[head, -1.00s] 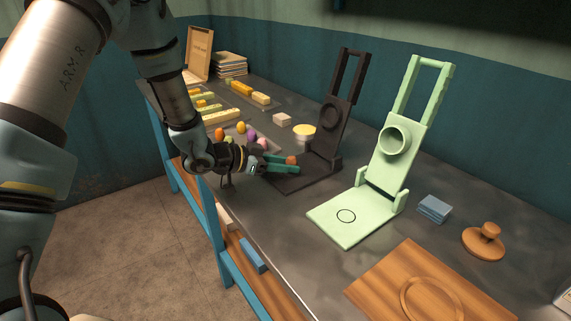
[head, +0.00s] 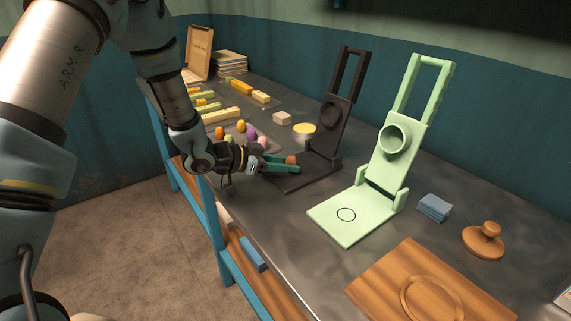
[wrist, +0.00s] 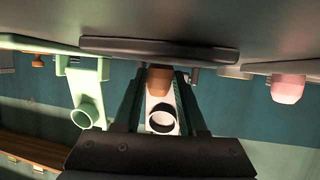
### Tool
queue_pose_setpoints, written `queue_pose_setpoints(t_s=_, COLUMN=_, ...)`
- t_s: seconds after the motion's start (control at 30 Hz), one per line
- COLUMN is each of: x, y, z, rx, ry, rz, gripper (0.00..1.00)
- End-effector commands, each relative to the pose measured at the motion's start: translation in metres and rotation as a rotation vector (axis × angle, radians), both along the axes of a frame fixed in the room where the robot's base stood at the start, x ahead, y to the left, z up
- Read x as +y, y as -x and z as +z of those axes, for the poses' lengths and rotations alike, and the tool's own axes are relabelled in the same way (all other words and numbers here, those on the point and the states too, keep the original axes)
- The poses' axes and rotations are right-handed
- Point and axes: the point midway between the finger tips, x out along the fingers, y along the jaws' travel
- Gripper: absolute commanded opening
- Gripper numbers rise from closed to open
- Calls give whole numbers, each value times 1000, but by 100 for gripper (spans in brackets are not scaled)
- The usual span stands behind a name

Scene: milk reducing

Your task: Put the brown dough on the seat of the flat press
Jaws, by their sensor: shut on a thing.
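The brown dough (head: 291,160) is a small orange-brown lump at the tips of my gripper (head: 288,164). In the wrist view the dough (wrist: 159,80) sits between the two green fingers, which are shut on it. The gripper holds it low over the dark press (head: 304,173), above its base plate; the gap beneath is hard to judge. This press has an upright arm with a round dark disc. A light green press (head: 330,217) stands to its right, with a hollow round cup on its arm and a ring marked on its bare base.
Several coloured dough lumps (head: 252,133) lie left of the dark press. A wooden board (head: 375,289), wooden stamp (head: 484,242) and blue stack (head: 434,207) lie to the right. The table's front edge is close to my arm.

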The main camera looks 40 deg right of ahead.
Motion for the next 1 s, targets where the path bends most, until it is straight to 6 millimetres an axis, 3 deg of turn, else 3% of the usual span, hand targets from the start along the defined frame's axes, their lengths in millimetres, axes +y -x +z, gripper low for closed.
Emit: queue_pose_setpoints(t_s=1.0, x=1, y=0, z=-7, rx=0, ry=-2, rz=0, gripper=0)
